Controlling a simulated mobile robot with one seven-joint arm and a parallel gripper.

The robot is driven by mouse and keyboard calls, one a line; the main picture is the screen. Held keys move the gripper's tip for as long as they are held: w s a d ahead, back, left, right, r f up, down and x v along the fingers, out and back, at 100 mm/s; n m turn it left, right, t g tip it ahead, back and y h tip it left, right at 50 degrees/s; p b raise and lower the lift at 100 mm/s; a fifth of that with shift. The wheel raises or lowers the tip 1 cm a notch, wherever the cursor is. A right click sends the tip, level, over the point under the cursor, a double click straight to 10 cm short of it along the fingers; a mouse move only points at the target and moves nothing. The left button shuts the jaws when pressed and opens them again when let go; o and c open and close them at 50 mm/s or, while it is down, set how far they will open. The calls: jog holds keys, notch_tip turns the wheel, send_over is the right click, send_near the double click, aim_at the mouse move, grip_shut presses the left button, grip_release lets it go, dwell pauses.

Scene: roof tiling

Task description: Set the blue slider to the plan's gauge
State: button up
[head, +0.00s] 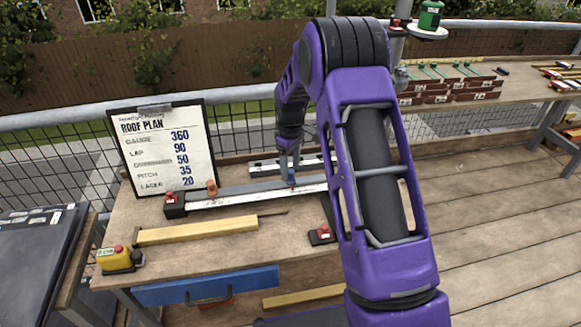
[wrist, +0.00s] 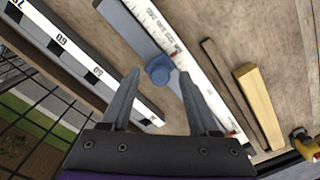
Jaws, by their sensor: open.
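The blue slider (head: 291,178) sits on the long white rule (head: 255,196) on the workbench. My gripper (head: 288,158) is open, pointing down over the slider; I cannot tell whether a finger touches the knob. The rule's numbers (wrist: 160,25) are too small to read surely.
An orange slider (head: 212,187) and a red-buttoned black block (head: 174,205) are near the rule's left end. Behind is a black-and-white marked bar (wrist: 60,40). A wooden batten (head: 200,230) lies in front. A second red button (head: 322,235) is at the right.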

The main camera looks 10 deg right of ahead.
grip_shut()
dwell(1.3)
